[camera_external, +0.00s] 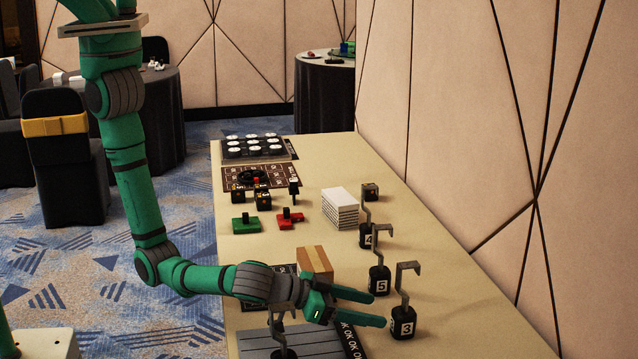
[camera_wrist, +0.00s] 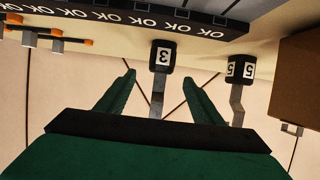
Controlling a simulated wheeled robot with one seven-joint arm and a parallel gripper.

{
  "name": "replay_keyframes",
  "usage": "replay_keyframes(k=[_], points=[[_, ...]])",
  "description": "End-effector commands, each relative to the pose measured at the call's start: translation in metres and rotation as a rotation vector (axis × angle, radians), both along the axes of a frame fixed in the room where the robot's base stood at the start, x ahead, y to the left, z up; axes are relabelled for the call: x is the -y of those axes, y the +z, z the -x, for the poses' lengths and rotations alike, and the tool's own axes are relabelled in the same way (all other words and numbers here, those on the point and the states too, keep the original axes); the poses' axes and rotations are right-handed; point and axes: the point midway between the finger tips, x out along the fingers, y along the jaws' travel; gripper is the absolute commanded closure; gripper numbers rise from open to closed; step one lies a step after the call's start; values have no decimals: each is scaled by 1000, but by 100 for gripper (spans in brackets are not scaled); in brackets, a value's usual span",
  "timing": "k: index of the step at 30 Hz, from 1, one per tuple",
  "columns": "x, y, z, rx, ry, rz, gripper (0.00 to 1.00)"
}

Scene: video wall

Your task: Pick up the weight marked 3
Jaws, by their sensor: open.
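The weight marked 3 (camera_external: 403,323) is a black block with a white number label and a grey bent hook on top. It stands upright near the front right of the table. My gripper (camera_external: 377,310) is open and level, just left of this weight, with its fingers pointing toward it. In the wrist view, which looks upside down, the weight marked 3 (camera_wrist: 162,58) and its hook lie between the two fingers of my gripper (camera_wrist: 159,75) in the picture. No contact is visible, and the remaining gap is hard to judge.
The weight marked 5 (camera_external: 380,281) stands close behind, and the weight marked 4 (camera_external: 366,237) is farther back. A brown box (camera_external: 315,263) sits left of them. A board with OK lettering (camera_external: 350,341) lies at the front. The wall (camera_external: 470,150) rises on the right.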

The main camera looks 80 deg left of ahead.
Motion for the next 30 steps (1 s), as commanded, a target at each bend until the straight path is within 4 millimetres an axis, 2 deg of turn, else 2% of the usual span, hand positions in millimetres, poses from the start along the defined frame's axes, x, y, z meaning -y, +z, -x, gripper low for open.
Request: replay_keyframes(k=[7,14,24,30], points=[[-1,-14,-34,0,1,0,39],[-2,-20,-47,0,0,0,39],[-3,-39,-85,-1,-1,0,39],[-3,-42,-91,0,-3,1,39]])
